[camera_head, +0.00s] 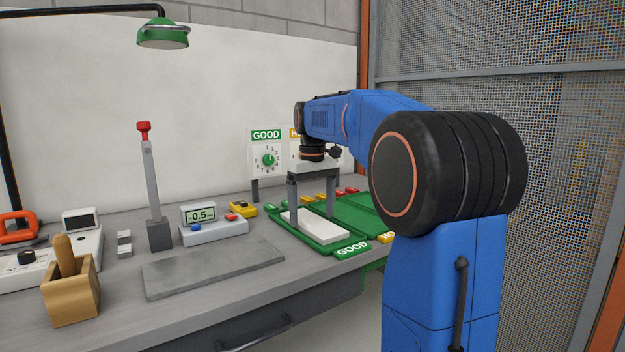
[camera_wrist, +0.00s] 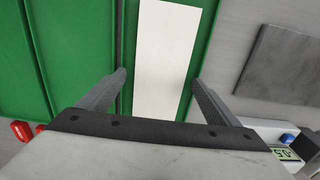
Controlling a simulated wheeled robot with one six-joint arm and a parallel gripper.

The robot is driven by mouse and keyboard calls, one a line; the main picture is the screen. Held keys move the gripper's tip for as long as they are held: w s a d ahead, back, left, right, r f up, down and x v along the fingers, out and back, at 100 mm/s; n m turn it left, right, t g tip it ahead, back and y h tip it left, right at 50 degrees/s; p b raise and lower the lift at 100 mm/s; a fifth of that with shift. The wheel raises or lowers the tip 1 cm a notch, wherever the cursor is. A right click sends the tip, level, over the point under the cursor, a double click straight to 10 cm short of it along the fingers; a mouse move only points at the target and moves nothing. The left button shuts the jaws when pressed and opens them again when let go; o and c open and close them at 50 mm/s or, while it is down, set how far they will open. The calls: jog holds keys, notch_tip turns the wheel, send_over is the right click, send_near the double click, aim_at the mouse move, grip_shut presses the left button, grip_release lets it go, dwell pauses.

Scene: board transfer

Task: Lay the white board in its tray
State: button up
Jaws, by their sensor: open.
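The white board (camera_head: 315,226) lies flat in the green tray labelled GOOD (camera_head: 322,249). In the wrist view the white board (camera_wrist: 165,60) shows as a long pale strip, with green tray floor (camera_wrist: 203,40) along both sides. My gripper (camera_head: 311,212) is over the board, pointing down. Its two fingers stand apart, one at each side of the board, and the wrist view shows a gap between the board and each finger (camera_wrist: 160,88). The gripper is open. Whether the fingertips touch the tray floor cannot be told.
A second green tray (camera_head: 362,212) with a yellow label adjoins on the right. A grey plate (camera_head: 213,267) lies empty on the bench to the left. Behind it are a display reading -0.5 (camera_head: 212,229) and an upright lever (camera_head: 152,190). A wooden box (camera_head: 71,290) stands front left.

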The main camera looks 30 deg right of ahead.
notch_tip(320, 180, up, 16)
dwell(0.5)
dwell(0.4)
